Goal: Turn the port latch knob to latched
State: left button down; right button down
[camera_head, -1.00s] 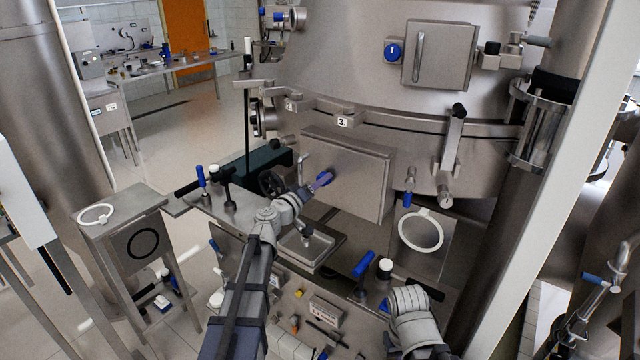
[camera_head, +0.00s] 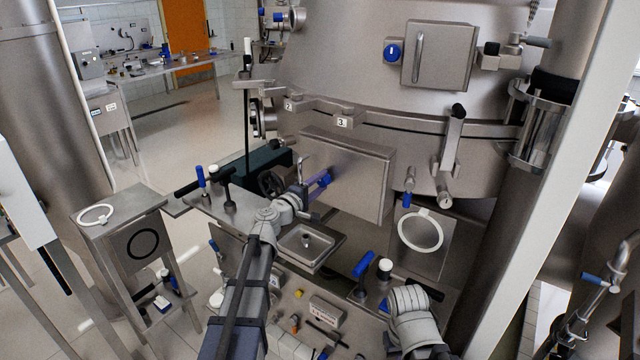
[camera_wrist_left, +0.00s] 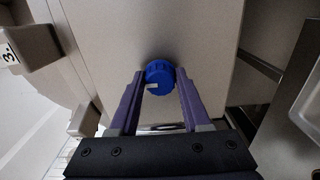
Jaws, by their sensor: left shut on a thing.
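The port latch knob (camera_wrist_left: 160,74) is round and blue with a small pale mark on its lower left. It sits on the face of the lower steel box (camera_head: 362,178). My left gripper (camera_head: 322,180) is shut on the knob, one purple finger on each side of it, as the left wrist view shows. In the head view the fingers mostly hide the knob. The knob's exact angle is hard to read. My right arm (camera_head: 410,308) shows at the bottom, but its gripper cannot be made out.
Another blue knob (camera_head: 393,52) sits beside an upper steel box (camera_head: 438,54). A steel tray (camera_head: 308,246) lies below the left wrist. A bench with blue-handled tools (camera_head: 364,264) and a white ring (camera_head: 420,231) are to the right.

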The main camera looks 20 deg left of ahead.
dwell(0.4)
pick_arm(q)
jog(key=shift+c, duration=1.8)
grip_release()
jog(key=v, duration=0.7)
jog(key=shift+s+a, duration=0.15)
jog(key=shift+s, duration=0.2)
